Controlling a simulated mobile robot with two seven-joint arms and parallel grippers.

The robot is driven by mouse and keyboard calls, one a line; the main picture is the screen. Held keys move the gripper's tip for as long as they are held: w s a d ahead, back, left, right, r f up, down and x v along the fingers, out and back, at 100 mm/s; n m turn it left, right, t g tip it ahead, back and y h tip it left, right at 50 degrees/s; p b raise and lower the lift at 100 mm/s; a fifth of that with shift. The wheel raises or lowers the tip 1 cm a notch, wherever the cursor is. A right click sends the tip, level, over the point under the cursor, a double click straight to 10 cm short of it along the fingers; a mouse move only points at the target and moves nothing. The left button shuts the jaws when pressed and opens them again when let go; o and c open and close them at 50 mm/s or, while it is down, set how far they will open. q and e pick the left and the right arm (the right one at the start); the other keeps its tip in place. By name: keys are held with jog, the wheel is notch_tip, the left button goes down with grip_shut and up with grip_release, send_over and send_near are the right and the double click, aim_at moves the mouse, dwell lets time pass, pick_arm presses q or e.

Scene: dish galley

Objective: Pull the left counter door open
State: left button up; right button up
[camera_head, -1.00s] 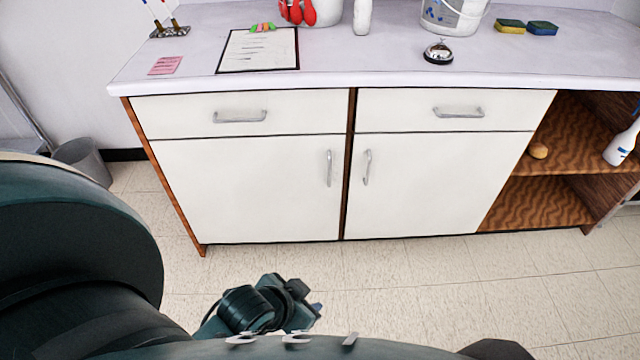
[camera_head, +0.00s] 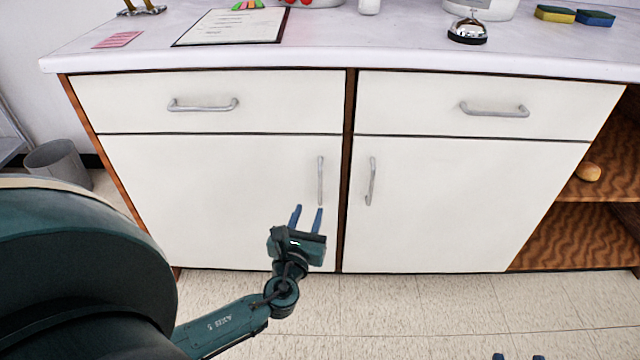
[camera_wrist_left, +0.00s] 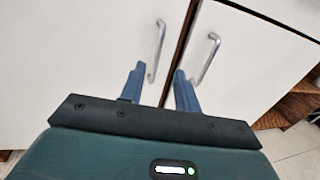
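The left counter door (camera_head: 215,200) is a white panel and is shut. Its vertical metal handle (camera_head: 320,181) is near the door's right edge. My left gripper (camera_head: 308,218) is in front of the door, just below this handle, with two blue fingers pointing up and apart. Nothing is between them. In the left wrist view the left door's handle (camera_wrist_left: 157,52) stands beyond the fingertips (camera_wrist_left: 159,72), apart from them. My right gripper (camera_head: 518,357) shows only as dark blue tips at the bottom edge.
The right door (camera_head: 450,220) is shut, with its handle (camera_head: 370,181) close beside the left one. Shut drawers (camera_head: 200,90) sit above. The countertop (camera_head: 330,50) holds a clipboard, a bell (camera_head: 467,30) and sponges. A grey bin (camera_head: 60,165) stands at the left. Open shelves are at the right.

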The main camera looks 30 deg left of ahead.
aim_at(320, 179)
pick_arm(q)
jog(key=b+x, duration=0.2)
jog(key=x, duration=0.9)
jog(key=shift+w+a, duration=0.1)
jog(key=shift+w, duration=0.2)
pick_arm(e)
jog(key=shift+s+a+n+t+y, duration=0.1)
jog(key=shift+a+n+t+y, duration=0.35)
jog(key=shift+n+t+y, duration=0.2)
pick_arm(q)
grip_shut()
